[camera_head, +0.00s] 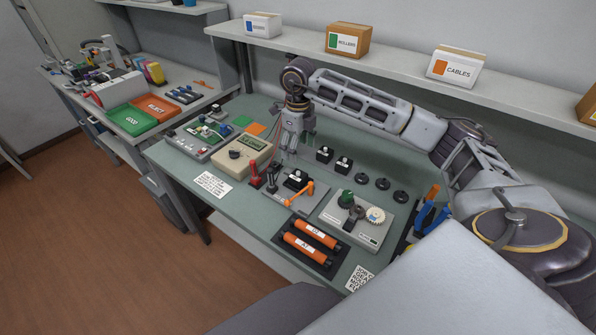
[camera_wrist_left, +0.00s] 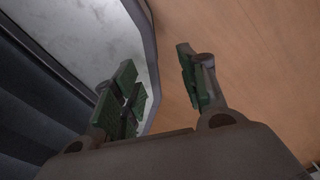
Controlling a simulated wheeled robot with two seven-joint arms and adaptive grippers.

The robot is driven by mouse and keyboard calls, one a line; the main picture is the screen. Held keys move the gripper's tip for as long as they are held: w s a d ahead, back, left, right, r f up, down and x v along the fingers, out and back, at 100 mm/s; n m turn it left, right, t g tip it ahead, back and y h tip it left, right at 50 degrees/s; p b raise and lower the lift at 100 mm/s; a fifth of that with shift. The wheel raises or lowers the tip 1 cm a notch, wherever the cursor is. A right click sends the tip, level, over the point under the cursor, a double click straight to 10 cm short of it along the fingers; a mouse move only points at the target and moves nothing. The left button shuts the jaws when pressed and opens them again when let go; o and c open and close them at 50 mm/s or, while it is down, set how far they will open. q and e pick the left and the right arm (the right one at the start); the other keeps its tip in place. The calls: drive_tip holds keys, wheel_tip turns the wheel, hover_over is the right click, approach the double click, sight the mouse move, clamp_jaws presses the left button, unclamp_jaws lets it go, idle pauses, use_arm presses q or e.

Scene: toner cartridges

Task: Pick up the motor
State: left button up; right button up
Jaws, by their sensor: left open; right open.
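I cannot tell for sure which thing is the motor. Another black block (camera_head: 297,179) sits in a fixture with an orange lever (camera_head: 302,194), below the gripper. My left gripper (camera_wrist_left: 158,62) is open and empty in the left wrist view, away from the bench.
Boxes stand on a shelf (camera_head: 400,84) behind. Brown floor (camera_head: 90,235) lies open at left.

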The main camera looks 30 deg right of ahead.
sight(298, 172)
drive_tip(key=f, duration=0.7)
drive_tip(key=shift+w+d+p, duration=0.25)
drive_tip(key=shift+w+p, duration=0.1)
drive_tip(key=shift+w, duration=0.05)
drive_tip(key=shift+f, duration=0.7)
use_arm(q)
drive_tip(key=shift+s+d+r, duration=0.1)
drive_tip(key=shift+d+r, duration=0.1)
drive_tip(key=shift+d, duration=0.25)
drive_tip(key=shift+d+r, duration=0.15)
drive_tip(key=shift+d, duration=0.3)
drive_tip(key=shift+a, duration=0.1)
